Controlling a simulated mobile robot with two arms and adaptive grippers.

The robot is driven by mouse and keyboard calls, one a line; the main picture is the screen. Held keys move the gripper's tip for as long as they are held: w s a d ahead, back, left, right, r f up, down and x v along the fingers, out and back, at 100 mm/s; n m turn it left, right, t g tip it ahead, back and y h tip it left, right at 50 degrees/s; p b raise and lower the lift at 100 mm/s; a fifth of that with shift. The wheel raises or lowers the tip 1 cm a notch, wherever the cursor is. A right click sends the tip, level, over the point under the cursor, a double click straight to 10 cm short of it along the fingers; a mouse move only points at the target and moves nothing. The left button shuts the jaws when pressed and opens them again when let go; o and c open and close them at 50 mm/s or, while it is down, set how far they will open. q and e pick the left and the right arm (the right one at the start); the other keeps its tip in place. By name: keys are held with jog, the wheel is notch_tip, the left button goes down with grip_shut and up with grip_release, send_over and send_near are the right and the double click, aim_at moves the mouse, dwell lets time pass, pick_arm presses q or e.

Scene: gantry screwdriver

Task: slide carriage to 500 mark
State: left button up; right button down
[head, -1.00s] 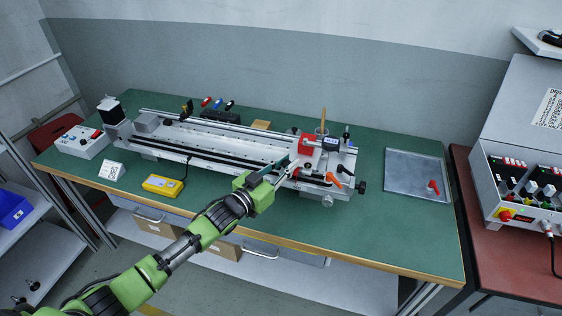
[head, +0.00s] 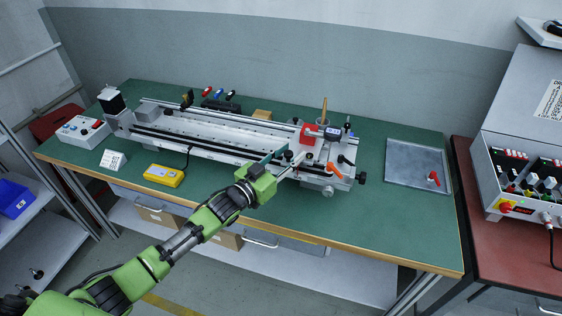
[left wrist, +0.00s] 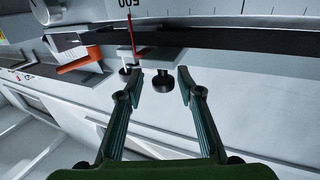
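The carriage (head: 318,148) sits near the right end of the long grey rail (head: 205,140) on the green bench. It carries a red block (head: 308,134) and an orange lever (head: 334,170). My left gripper (head: 283,160) is at the carriage's front left side. In the left wrist view its two fingers (left wrist: 158,80) are open, one on each side of a black knob (left wrist: 163,82); I cannot tell whether they touch it. A red pointer (left wrist: 130,35) stands by the upside-down 500 mark (left wrist: 130,3) on the scale. The orange lever also shows there (left wrist: 79,61). My right gripper is out of view.
A yellow box (head: 163,175) with a cable and a white card (head: 112,160) lie in front of the rail. A grey tray (head: 417,163) holding a red part is on the right. The bench's front strip is mostly clear.

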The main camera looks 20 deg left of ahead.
pick_arm(q)
jog(key=v, duration=1.1)
jog(key=shift+s, duration=0.35)
jog(key=s+d+f+n+g+y, duration=0.25)
jog(key=s+f+g+y, duration=0.2)
jog(key=s+f, duration=0.5)
jog(key=s+a+f+g+y, duration=0.1)
jog(key=s+g, duration=0.3)
jog(key=s, duration=0.6)
jog(key=s+a+f+g+y, duration=0.15)
jog(key=s+g, duration=0.25)
jog(key=s, duration=0.7)
notch_tip(320, 180, down, 27)
jog(key=s+g, duration=0.2)
jog(key=s+a+f, duration=0.3)
jog(key=s+f, duration=1.2)
jog(key=s, duration=0.2)
jog(key=shift+a+f+g, duration=0.2)
jog(key=shift+g, duration=0.25)
